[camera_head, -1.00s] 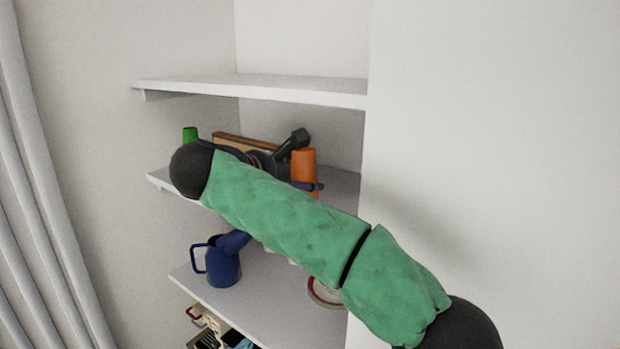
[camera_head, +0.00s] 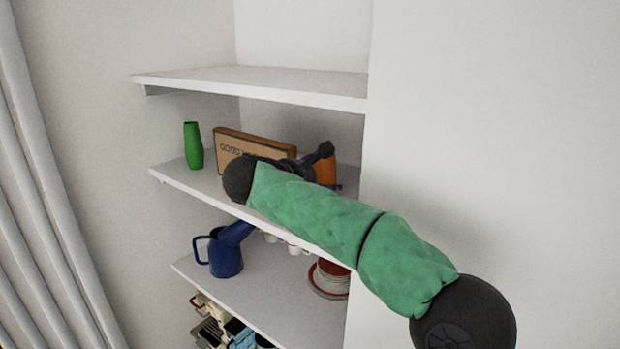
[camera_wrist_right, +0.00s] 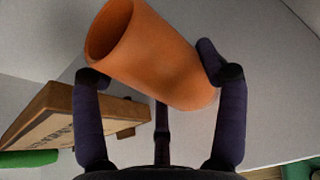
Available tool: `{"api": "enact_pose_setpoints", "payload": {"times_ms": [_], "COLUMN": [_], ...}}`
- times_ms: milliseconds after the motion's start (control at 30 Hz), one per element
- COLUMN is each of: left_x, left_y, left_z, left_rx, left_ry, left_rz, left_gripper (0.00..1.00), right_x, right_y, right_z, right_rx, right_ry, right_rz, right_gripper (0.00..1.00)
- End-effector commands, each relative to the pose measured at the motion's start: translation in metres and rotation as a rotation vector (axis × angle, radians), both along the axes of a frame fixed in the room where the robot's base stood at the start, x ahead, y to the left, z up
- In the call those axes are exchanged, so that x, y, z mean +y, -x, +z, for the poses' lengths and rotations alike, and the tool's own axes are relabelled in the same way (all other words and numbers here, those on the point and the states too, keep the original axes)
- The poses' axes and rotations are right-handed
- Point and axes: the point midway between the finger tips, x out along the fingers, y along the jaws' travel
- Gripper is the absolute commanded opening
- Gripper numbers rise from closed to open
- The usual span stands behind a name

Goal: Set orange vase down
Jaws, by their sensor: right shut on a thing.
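The orange vase (camera_head: 326,172) is at the right end of the middle shelf (camera_head: 180,178) in the head view, partly hidden by my right gripper (camera_head: 322,166). In the right wrist view the orange vase (camera_wrist_right: 155,55) fills the space between the two dark fingers, its open rim at the upper left. My right gripper (camera_wrist_right: 152,68) is shut on it. The vase base appears at or close to the shelf surface; I cannot tell whether it touches. My left gripper is not in view.
A green vase (camera_head: 193,146) and a brown box (camera_head: 232,143) stand left of the orange vase on the same shelf. The upper shelf (camera_head: 250,82) is empty above. A blue watering can (camera_head: 226,262) and red-rimmed dishes (camera_head: 330,280) are on the shelf below.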

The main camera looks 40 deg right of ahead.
Motion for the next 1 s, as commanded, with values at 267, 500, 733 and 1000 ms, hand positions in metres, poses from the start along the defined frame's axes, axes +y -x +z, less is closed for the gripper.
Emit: {"api": "enact_pose_setpoints", "payload": {"times_ms": [267,500,733,1000], "left_x": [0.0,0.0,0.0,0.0], "left_y": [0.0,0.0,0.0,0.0], "left_z": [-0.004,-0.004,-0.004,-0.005], "left_rx": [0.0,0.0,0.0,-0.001], "left_ry": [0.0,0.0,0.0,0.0], "left_rz": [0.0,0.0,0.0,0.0], "left_gripper": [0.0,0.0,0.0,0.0], "right_x": [0.0,0.0,0.0,0.013], "right_y": [0.0,0.0,0.0,0.003], "right_z": [-0.003,-0.003,-0.003,0.005], "right_rx": [-0.002,0.0,0.0,-0.004], "right_ry": [0.001,0.0,0.0,0.0], "right_rz": [0.0,0.0,0.0,0.003], "right_gripper": [0.32,0.97,0.97,0.97]}}
